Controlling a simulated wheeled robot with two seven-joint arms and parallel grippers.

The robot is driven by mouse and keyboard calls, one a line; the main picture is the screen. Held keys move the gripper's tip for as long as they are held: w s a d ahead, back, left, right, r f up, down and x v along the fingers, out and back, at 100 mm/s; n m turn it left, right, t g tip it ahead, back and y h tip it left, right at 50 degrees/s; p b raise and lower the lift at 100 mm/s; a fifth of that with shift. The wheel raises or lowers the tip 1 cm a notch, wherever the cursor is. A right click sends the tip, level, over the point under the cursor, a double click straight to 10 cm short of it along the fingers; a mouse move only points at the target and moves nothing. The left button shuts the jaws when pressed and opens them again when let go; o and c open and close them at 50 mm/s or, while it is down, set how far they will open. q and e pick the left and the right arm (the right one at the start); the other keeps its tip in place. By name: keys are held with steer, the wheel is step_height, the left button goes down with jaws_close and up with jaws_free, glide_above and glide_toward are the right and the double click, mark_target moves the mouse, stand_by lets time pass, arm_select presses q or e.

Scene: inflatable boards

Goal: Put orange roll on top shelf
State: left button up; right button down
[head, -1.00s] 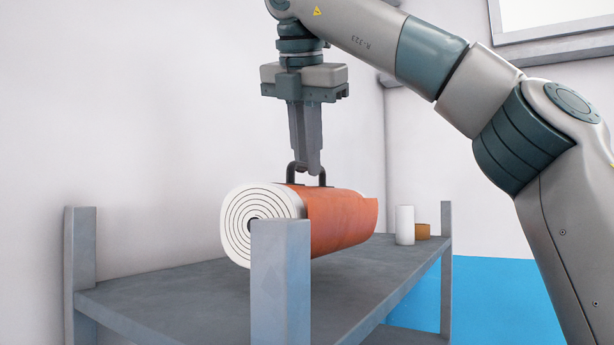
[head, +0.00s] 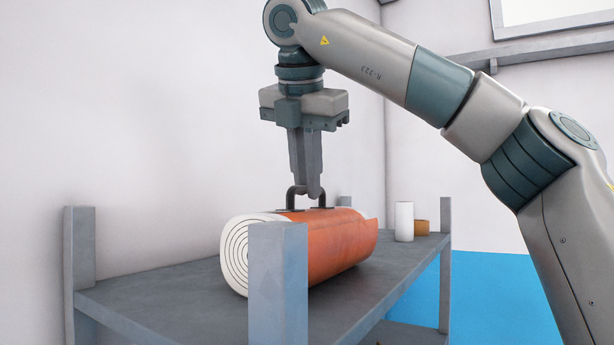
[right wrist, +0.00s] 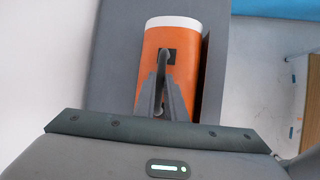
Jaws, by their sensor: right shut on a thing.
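The orange roll (head: 342,245) is a rolled board with a white spiral end and a dark handle on top. It lies lengthwise at the top shelf (head: 190,290) of a grey rack, low over or touching its surface; the front post hides part of its underside. My right gripper (head: 309,192) points straight down and is shut on the roll's handle. In the right wrist view the fingers (right wrist: 168,100) close around the handle above the orange roll (right wrist: 185,45). My left gripper is not in view.
A white cylinder (head: 404,222) and a small orange-brown object (head: 421,228) stand at the far end of the shelf. Grey corner posts (head: 278,285) rise above the shelf at the front and back. A wall runs along the left side. A blue floor area (head: 480,300) shows at right.

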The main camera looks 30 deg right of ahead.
steer(key=shift+a, duration=0.1)
steer(key=c, duration=1.8)
jaws_free()
steer(key=shift+s, duration=0.1)
steer(key=v, duration=1.2)
